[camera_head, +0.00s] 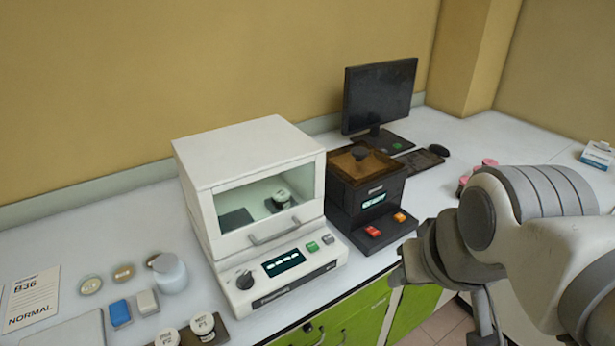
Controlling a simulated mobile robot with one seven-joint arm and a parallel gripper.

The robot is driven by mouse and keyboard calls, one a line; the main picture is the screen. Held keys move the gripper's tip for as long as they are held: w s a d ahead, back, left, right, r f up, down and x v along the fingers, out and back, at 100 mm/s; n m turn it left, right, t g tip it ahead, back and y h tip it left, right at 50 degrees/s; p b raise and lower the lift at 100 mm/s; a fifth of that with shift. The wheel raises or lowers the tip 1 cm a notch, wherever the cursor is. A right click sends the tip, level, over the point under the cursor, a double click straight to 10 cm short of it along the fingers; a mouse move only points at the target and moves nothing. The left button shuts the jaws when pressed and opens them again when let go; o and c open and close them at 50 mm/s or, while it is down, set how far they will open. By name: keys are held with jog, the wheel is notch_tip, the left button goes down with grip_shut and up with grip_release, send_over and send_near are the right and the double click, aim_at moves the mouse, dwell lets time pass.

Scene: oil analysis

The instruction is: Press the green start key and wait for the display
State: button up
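The green start key (312,246) is on the sloped front panel of the white analyser (240,160), in the head view. A grey key (328,239) sits just right of it. The dark display (283,263) is left of the green key and shows small pale characters too small to read. My arm comes in from the right, and its end stays to the right of the analyser, apart from the green key. My gripper's fingers cannot be made out clearly, so its opening cannot be told. Nothing covers the green key.
A dark knob (244,279) is left of the display. A jar stands behind the analyser's closed window (265,195). A black device (366,195) with red and orange keys stands close to its right, a monitor (379,95) behind. Jars and small items lie at left.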

grip_shut()
dwell(1.4)
